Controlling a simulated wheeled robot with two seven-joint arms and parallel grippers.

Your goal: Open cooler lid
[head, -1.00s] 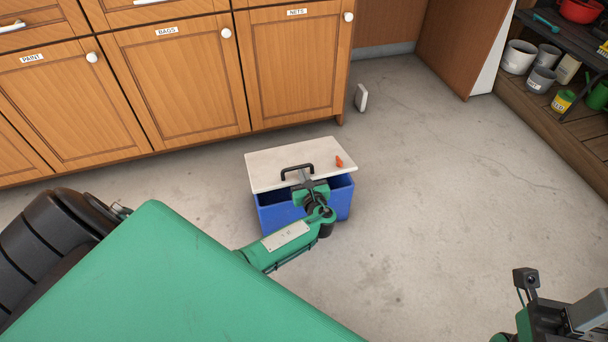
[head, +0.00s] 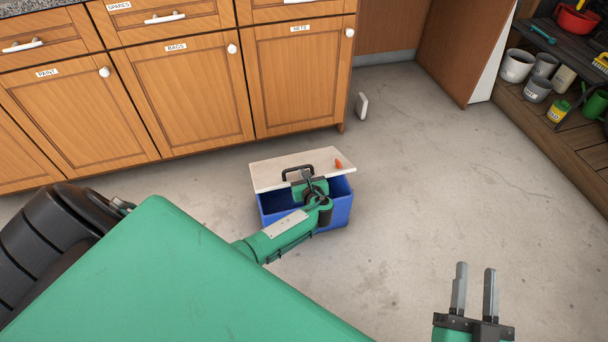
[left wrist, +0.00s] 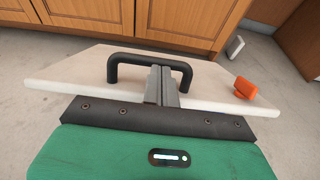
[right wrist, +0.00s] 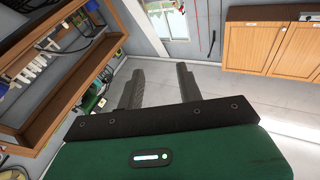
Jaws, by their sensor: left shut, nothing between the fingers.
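The cooler has a blue body (head: 342,207) and a white lid (head: 322,160) with a black handle (head: 284,172) and an orange piece (head: 338,163). It stands on the floor before the cabinets. The lid's near edge is raised off the body, and the blue inside shows below it. My left gripper (head: 306,175) is at the lid's near edge, by the handle. In the left wrist view its fingers (left wrist: 163,82) are together, overlapping the handle (left wrist: 130,57), with nothing visible between them. My right gripper (head: 475,272) is open and empty; its parted fingers show in the right wrist view (right wrist: 158,80).
Wooden cabinets (head: 180,95) stand behind the cooler. A small white block (head: 361,106) is on the floor by them. A shelf (head: 560,150) with pots and cans is at the right. The floor (head: 420,180) right of the cooler is clear.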

